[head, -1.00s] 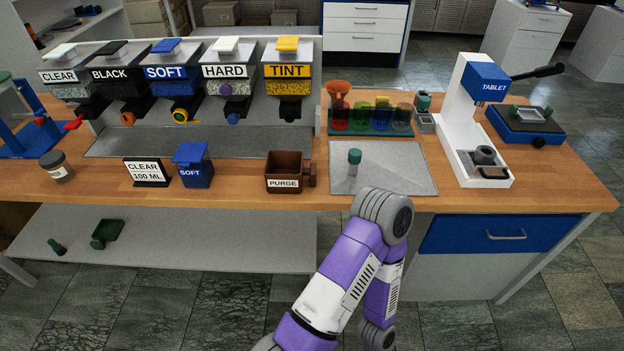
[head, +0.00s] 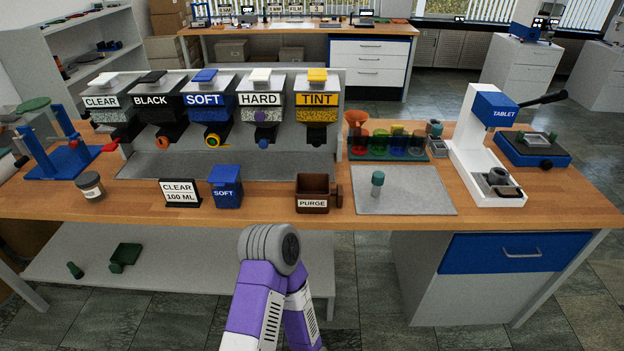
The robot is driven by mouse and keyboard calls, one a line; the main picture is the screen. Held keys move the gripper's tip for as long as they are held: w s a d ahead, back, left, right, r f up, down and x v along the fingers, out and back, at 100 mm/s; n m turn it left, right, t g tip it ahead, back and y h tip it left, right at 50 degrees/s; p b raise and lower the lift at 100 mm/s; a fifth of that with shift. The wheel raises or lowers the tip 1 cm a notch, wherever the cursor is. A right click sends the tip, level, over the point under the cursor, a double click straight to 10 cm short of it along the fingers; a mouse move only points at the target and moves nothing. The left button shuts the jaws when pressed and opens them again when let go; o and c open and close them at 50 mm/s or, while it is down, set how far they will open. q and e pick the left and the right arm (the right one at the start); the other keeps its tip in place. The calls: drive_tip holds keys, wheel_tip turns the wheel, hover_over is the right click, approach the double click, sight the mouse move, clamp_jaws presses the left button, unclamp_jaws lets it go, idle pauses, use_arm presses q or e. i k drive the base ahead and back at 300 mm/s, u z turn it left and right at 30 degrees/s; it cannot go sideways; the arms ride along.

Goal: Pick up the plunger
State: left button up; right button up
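A small upright piece with a teal top and a paler stem (head: 377,183) stands on the grey mat (head: 420,203) on the bench. It looks like the plunger, though I cannot be sure. A small dark green piece (head: 74,270) lies on the low shelf at the left. A purple and white arm of mine rises from the bottom centre, in front of the bench, with only its grey joint and links showing. It does not touch the teal-topped piece. Neither of my grippers is in view.
The brown PURGE box (head: 318,194) stands left of the mat, and a rack of coloured cups (head: 385,147) behind it. The white TABLET press (head: 487,145) is to the right. A blue SOFT container (head: 226,187) and a CLEAR sign (head: 180,192) stand further left.

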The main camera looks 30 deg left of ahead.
sight(377, 177)
drive_tip(key=u, duration=0.9)
drive_tip(key=i, duration=0.4)
